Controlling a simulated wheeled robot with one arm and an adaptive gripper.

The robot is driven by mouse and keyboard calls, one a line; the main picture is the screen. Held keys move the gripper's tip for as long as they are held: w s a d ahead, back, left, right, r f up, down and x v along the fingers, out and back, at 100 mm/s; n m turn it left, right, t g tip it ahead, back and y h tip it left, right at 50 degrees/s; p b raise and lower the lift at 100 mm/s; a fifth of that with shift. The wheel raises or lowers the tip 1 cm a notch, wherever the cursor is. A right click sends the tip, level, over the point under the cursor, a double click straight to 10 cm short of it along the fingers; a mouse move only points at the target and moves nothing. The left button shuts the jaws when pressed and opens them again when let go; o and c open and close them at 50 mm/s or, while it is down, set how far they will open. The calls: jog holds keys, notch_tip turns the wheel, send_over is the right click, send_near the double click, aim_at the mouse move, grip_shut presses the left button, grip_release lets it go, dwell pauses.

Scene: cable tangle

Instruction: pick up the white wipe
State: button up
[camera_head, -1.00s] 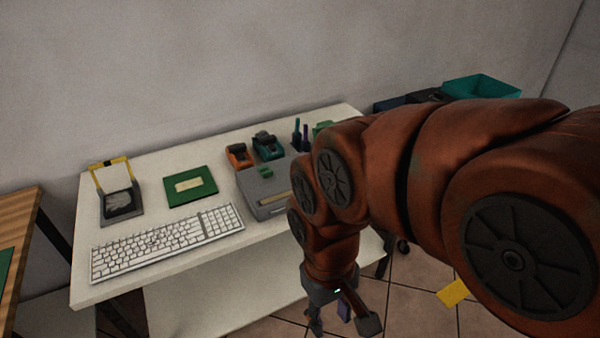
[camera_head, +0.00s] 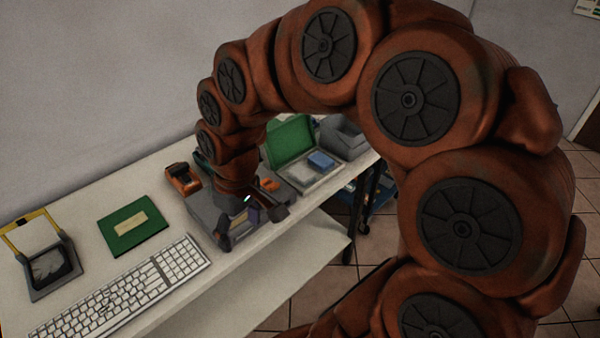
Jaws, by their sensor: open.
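I cannot pick out a white wipe for certain. An open green-lidded case (camera_head: 291,141) stands at the right of the desk. A pale flat area (camera_head: 313,177) shows in its base beside a blue block (camera_head: 321,160); I cannot tell whether it is cloth or the case itself. My gripper (camera_head: 251,227) points down with its fingers spread and nothing seen between them. It is over the desk's front side, by the grey box (camera_head: 204,212), to the left of the case. My arm and gripper hide part of the desk behind them.
The white desk (camera_head: 92,228) holds a keyboard (camera_head: 125,290), a green board (camera_head: 133,226), a black tray with a yellow frame (camera_head: 52,265) and an orange device (camera_head: 183,178). A grey bin (camera_head: 343,137) stands at the far right. Tiled floor lies open to the right.

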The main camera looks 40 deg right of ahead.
jog(key=w+d+t, duration=0.2)
jog(key=w+d, duration=0.6)
jog(key=w, duration=0.2)
jog(key=shift+m+t, duration=0.5)
jog(key=shift+t, duration=0.4)
jog(key=w+d+f, duration=0.1)
jog(key=d+f, duration=0.1)
jog(key=d, duration=0.3)
jog(key=w+d+f, duration=0.1)
jog(key=w+d, duration=0.1)
jog(key=d, duration=0.3)
jog(key=w+d+f+p, duration=0.1)
jog(key=w+d+f, duration=0.1)
jog(key=d, duration=0.4)
jog(key=shift+f, duration=0.35)
jog(key=m, duration=0.1)
send_near(303, 172)
jog(key=shift+w+a+f+h, duration=0.4)
jog(key=shift+w+a+f, duration=0.1)
jog(key=shift+a+f, duration=0.2)
jog(key=shift+d+f+p, duration=0.25)
jog(key=shift+p, duration=0.05)
jog(key=shift+p+x, duration=0.4)
jog(key=shift+x, duration=0.7)
jog(key=shift+p+x, duration=1.1)
jog(key=shift+x, duration=0.7)
jog(key=shift+w+f+t, duration=0.2)
jog(key=shift+f+t, duration=0.1)
jog(key=shift+f, duration=0.5)
jog(key=c, duration=0.7)
